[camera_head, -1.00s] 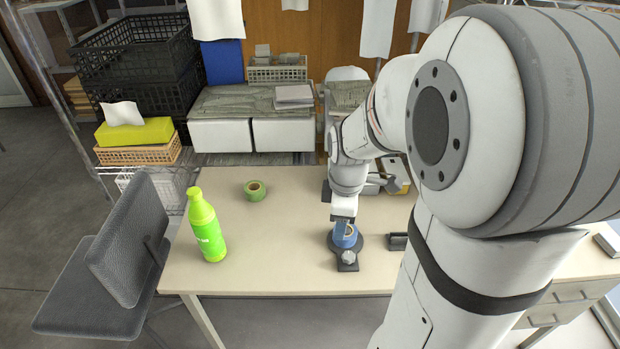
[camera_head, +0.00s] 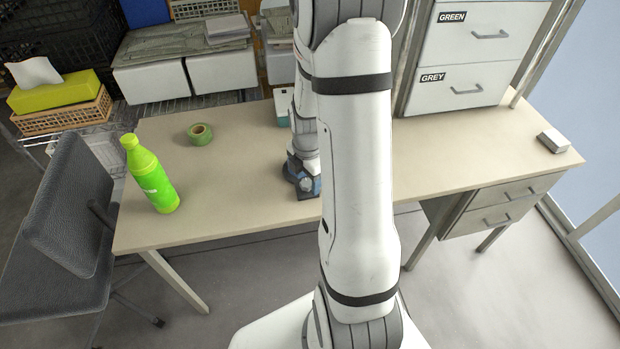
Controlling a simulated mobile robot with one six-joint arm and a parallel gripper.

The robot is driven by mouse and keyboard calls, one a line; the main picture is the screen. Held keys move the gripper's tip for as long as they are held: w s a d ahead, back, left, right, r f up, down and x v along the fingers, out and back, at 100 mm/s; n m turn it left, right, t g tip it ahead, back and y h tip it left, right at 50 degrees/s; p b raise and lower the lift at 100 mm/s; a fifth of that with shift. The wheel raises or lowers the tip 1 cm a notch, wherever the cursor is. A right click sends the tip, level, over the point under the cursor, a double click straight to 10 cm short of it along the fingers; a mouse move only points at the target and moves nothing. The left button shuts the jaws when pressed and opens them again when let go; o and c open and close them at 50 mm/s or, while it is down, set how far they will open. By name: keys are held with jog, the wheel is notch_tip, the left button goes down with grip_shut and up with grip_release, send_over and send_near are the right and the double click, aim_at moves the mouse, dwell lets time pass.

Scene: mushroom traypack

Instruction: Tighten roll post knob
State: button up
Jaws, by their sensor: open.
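The roll post (camera_head: 288,174) stands on the table left of my arm's upright link, with its dark round base partly showing. Blue parts of the roll show around my gripper. The knob cannot be made out; my gripper and arm cover most of this spot. My gripper (camera_head: 307,174) points down over the post, close against it. Its jaws are open, though the fingertips are small and partly hidden. I cannot tell whether they touch the knob.
A drawer cabinet (camera_head: 470,60) stands behind on the right. The table's right front is clear.

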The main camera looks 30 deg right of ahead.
jog(key=shift+f, duration=0.35)
jog(key=shift+c, duration=0.5)
